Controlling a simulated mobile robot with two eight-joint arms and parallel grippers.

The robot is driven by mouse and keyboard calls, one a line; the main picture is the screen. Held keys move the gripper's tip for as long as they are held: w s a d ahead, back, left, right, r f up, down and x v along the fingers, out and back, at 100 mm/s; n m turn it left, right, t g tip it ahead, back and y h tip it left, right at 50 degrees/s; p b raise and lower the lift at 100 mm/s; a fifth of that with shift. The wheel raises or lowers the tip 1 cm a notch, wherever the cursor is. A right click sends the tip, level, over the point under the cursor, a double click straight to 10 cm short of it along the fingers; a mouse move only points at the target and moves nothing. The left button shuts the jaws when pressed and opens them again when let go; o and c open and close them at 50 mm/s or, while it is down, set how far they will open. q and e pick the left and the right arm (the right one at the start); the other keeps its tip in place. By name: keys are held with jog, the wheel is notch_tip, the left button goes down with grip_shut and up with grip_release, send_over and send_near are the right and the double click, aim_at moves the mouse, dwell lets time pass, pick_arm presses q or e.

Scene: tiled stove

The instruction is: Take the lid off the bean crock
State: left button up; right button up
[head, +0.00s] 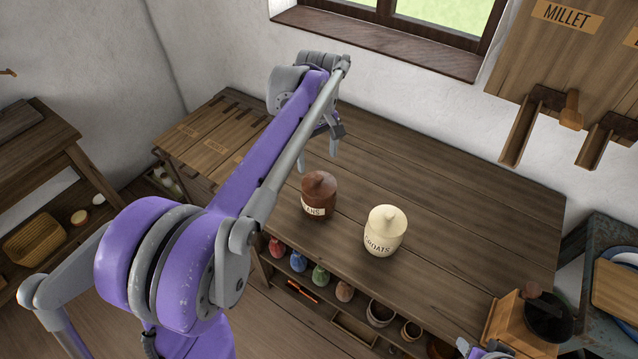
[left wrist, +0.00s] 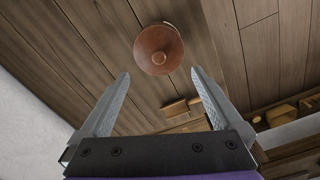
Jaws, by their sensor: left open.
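In the left wrist view the lid (left wrist: 158,50) shows from above as a reddish-brown disc, beyond the fingertips. My left gripper (head: 334,147) is open and empty, above the table and apart from the crock. Its two spread fingers (left wrist: 160,71) show in the left wrist view. Only a small purple part of my right arm shows at the bottom right.
A cream crock labelled GROATS (head: 384,232) stands close to the right of the bean crock. The table (head: 480,215) is clear to the right and behind. A grinder (head: 530,320) stands at bottom right. Small coloured jars (head: 298,261) sit on a shelf below the front edge.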

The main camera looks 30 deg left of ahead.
aim_at(319, 177)
pick_arm(q)
jog(key=f, duration=0.8)
jog(key=shift+d, duration=0.2)
jog(key=c, duration=1.1)
